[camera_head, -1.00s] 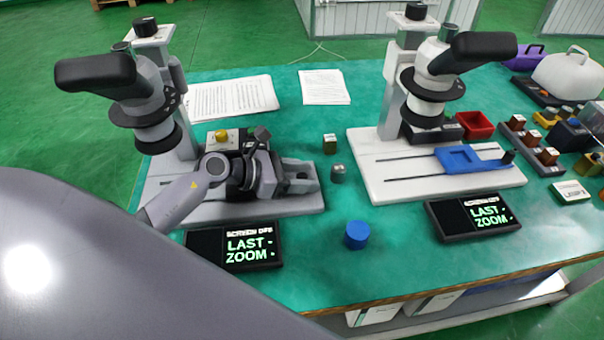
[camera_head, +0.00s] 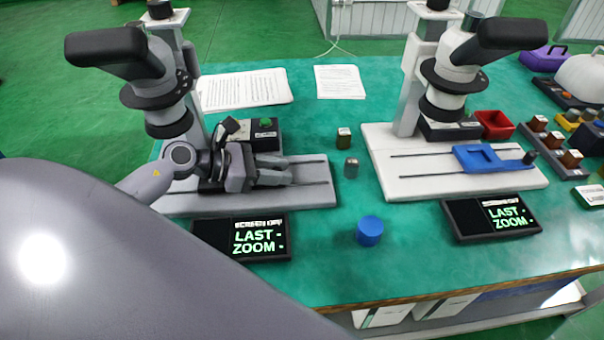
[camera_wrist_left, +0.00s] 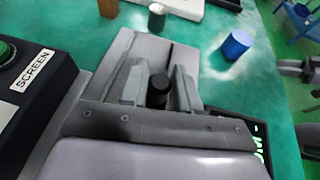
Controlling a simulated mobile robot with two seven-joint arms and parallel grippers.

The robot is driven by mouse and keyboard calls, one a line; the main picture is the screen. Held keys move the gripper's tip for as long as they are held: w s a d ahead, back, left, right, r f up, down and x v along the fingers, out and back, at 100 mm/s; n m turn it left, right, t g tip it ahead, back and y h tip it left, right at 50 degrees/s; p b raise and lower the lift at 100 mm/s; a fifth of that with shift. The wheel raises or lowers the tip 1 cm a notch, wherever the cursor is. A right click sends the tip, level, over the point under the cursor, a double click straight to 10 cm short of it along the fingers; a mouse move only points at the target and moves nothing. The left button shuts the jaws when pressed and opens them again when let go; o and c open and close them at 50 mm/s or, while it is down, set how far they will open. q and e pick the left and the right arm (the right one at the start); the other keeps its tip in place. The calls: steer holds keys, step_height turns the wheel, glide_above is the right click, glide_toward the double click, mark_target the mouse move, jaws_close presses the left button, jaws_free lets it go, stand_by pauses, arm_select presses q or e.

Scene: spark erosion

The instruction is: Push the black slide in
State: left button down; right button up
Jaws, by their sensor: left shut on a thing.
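The black slide (camera_head: 212,186) sits on the grey base (camera_head: 318,190) of the left microscope, mostly covered by my gripper in the head view. Its upright black knob (camera_wrist_left: 158,86) shows in the left wrist view, between my two fingers. My left gripper (camera_head: 287,171) is low over the base, below the microscope head, and is shut on the knob; it also shows in the left wrist view (camera_wrist_left: 156,92). A grey jointed part at the right edge of the left wrist view may be my right gripper (camera_wrist_left: 290,66); its jaws cannot be made out.
A box with a green button (camera_head: 265,122) stands behind my gripper. In front lies a screen (camera_head: 258,238) reading LAST and ZOOM. A blue cylinder (camera_head: 369,231) and two small cylinders stand to the right. A second microscope has a blue slide (camera_head: 490,157).

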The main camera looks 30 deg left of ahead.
arm_select(q)
steer(key=shift+s+a+f+b, duration=0.1)
steer(key=shift+s+a+b, duration=0.1)
steer(key=shift+s+a, duration=0.35)
steer(key=shift+s+a+f+b, duration=0.1)
steer(key=shift+s+a+b, duration=0.15)
steer(key=shift+a, duration=0.35)
steer(key=shift+s+a+r, duration=0.2)
steer(key=shift+s+a, duration=0.15)
steer(key=c, duration=0.9)
jaws_free()
